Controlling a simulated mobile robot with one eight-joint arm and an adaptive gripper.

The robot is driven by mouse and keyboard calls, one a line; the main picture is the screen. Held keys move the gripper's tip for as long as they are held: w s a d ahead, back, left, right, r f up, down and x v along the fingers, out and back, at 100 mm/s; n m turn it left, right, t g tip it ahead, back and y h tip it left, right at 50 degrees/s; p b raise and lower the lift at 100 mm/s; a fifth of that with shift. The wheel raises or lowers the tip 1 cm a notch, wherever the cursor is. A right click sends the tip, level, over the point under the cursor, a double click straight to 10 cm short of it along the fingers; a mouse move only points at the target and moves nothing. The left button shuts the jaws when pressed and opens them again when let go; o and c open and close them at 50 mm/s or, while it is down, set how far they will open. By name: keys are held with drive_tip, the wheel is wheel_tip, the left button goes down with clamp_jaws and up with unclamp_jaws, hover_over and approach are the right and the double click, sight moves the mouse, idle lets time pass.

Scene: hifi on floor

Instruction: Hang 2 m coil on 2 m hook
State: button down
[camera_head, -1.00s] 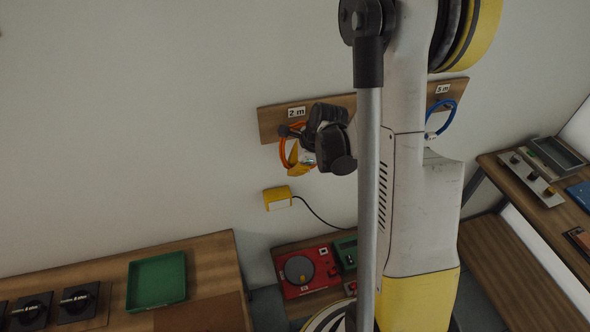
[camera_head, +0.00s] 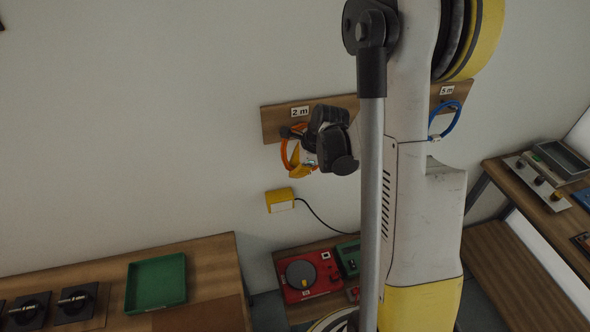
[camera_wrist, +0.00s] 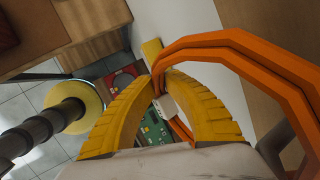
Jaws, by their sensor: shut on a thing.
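The orange coil (camera_head: 285,152) is at the wooden hook board (camera_head: 273,121), just below the label reading 2 m (camera_head: 299,112). My gripper (camera_head: 304,160) is shut on the coil; in the wrist view my gripper's yellow fingers (camera_wrist: 165,82) meet on the orange coil (camera_wrist: 247,42), and a white tag shows between them. A dark peg (camera_head: 288,132) shows at the coil's upper part in the head view. My wrist hides part of the coil and board, so I cannot tell whether the coil rests on the hook.
A blue coil (camera_head: 455,122) hangs at the 5 m label. Below are a yellow wall box (camera_head: 280,200) with a cable, a red device (camera_head: 306,274), and a table with a green tray (camera_head: 157,283). Another bench (camera_head: 545,190) stands at right.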

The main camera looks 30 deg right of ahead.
drive_tip(key=shift+w+d, duration=0.15)
drive_tip(key=shift+w, duration=0.05)
drive_tip(key=c, duration=1.4)
unclamp_jaws()
drive_tip(key=shift+r, duration=0.15)
drive_tip(key=shift+r, duration=0.2)
drive_tip(key=v, duration=1.2)
drive_tip(key=shift+f+b, duration=3.1)
drive_tip(key=shift+f, duration=0.75)
drive_tip(key=s+a+p, duration=0.1)
drive_tip(key=s+a, duration=0.2)
drive_tip(key=s, duration=0.9)
drive_tip(key=shift+a+p, duration=0.35)
drive_tip(key=shift+p, duration=0.05)
drive_tip(key=shift+w, duration=0.1)
